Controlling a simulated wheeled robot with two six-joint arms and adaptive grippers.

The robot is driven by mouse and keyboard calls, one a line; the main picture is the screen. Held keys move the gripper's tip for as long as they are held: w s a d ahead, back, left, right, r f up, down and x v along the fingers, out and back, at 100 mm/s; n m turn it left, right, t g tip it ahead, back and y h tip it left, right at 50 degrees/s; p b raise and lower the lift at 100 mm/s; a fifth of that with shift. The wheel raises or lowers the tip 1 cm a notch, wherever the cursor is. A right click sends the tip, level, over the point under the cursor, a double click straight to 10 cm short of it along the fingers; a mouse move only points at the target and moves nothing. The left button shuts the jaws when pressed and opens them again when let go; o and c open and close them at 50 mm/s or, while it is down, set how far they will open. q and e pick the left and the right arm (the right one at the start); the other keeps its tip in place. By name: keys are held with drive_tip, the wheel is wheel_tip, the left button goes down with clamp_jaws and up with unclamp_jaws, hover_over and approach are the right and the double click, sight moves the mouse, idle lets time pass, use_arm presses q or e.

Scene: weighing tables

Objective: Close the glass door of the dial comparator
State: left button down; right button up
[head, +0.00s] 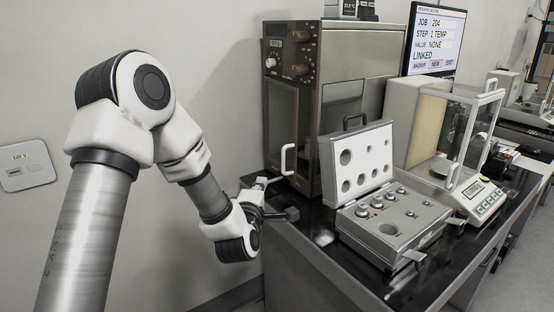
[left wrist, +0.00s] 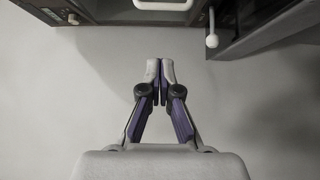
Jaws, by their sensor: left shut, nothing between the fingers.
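A brown cabinet with knobs and a small display (head: 290,58), which I take as the dial comparator, stands on the black bench at the back. Its dark glass door (head: 282,125) carries a white handle (head: 288,159); how far the door stands open I cannot tell. My left gripper (head: 262,190) is low at the bench's left end, below and left of the handle. In the left wrist view its fingers (left wrist: 160,72) are shut together and empty, with a white handle (left wrist: 165,4) beyond them at the top edge. My right gripper is not in view.
An open weight case (head: 390,225) stands at the front of the bench. A balance with glass walls (head: 458,150) is right of it, and a monitor (head: 436,40) is behind. The bench's left edge is close to my left gripper. A wall plate (head: 27,167) is at far left.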

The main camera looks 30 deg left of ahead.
sight(296, 160)
use_arm(q)
drive_tip(key=w+d+p+x, duration=0.1)
drive_tip(key=d+x, duration=0.1)
drive_tip(key=x, duration=1)
drive_tip(key=shift+d+f, duration=0.15)
drive_tip(key=shift+f, duration=0.15)
drive_tip(key=w+d+b, duration=0.2)
drive_tip(key=w+d, duration=0.1)
drive_tip(key=w, duration=0.1)
drive_tip(key=shift+d, duration=0.35)
drive_tip(key=shift+a, duration=0.1)
drive_tip(key=shift+f, duration=0.1)
